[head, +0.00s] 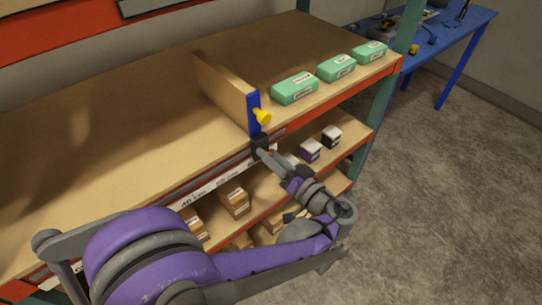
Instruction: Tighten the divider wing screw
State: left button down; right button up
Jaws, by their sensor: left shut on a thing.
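A wooden divider (225,92) stands upright on the upper shelf, with a blue front edge (253,108). A yellow knob (263,116) sticks out from this edge, to the right. Below it, a black block (259,142) sits at the shelf's front lip. My left gripper (264,153) is at this block, below the yellow knob and apart from it. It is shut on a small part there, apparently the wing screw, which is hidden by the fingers. My right gripper is not in view.
Several green boxes (295,88) stand on the upper shelf (120,100), right of the divider; the left is bare. The lower shelf holds small cartons (234,198). A blue table (465,22) is behind.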

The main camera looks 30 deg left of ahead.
pick_arm(q)
jog(key=shift+f+m+b, duration=0.15)
jog(key=shift+m+b, duration=0.1)
jog(key=shift+m, duration=2.7)
jog(key=shift+f+m+b, duration=0.15)
jog(key=shift+m+b, duration=0.05)
jog(key=shift+m, duration=2.7)
jog(key=shift+f+m+b, duration=0.15)
jog(key=shift+m+b, duration=0.1)
jog(key=shift+m, duration=2.7)
jog(key=shift+c, duration=1.6)
grip_release()
jog(key=shift+d, duration=0.1)
jog(key=v, duration=1)
jog(key=shift+s+d, duration=0.15)
jog(key=shift+d, duration=0.2)
